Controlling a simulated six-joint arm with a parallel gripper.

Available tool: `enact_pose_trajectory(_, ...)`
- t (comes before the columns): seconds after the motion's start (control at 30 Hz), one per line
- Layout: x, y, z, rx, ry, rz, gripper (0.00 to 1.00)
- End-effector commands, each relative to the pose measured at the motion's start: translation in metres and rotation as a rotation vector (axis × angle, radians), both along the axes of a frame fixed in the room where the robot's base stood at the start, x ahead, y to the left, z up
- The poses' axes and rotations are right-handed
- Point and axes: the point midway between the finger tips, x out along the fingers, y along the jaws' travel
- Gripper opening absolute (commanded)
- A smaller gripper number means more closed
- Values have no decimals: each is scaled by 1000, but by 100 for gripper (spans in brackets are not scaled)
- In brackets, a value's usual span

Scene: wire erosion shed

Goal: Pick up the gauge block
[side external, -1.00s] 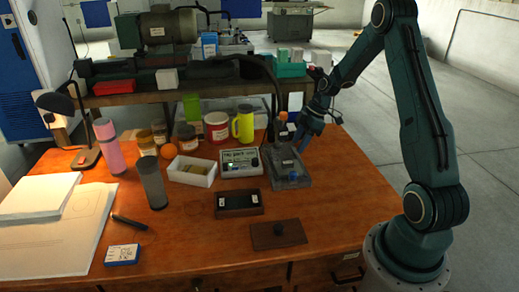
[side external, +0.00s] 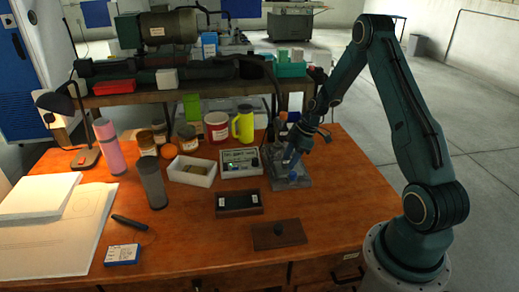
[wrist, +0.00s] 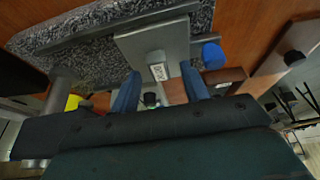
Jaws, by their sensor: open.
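A grey metal block with a small white marked label (wrist: 158,72) shows between my fingertips in the wrist view. I take it for the gauge block, but its edges merge with a grey metal plate (wrist: 150,42) behind it. My gripper (wrist: 160,82) is open, with one blue finger on either side of the labelled piece; I cannot tell whether they touch it. In the side view my gripper (side external: 289,163) is low over the grey speckled surface plate (side external: 300,184) and hides the block.
A blue knob (wrist: 213,55) is close to the right finger. A dark wooden case (side external: 239,204) and a knobbed brown board (side external: 279,235) lie in front.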

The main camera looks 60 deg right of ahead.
Motion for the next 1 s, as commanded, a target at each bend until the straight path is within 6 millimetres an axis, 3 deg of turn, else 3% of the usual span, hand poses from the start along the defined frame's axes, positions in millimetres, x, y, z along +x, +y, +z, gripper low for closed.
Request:
enact_pose_trajectory(0.6,2,2,-7,-1,-1,-1,45)
enact_pose_trajectory(0.63,2,2,-7,-1,-1,-1,44)
enact_pose_trajectory(0.87,2,2,-7,-1,-1,-1,0)
enact_pose_trajectory(1.0,2,2,-7,-1,-1,-1,0)
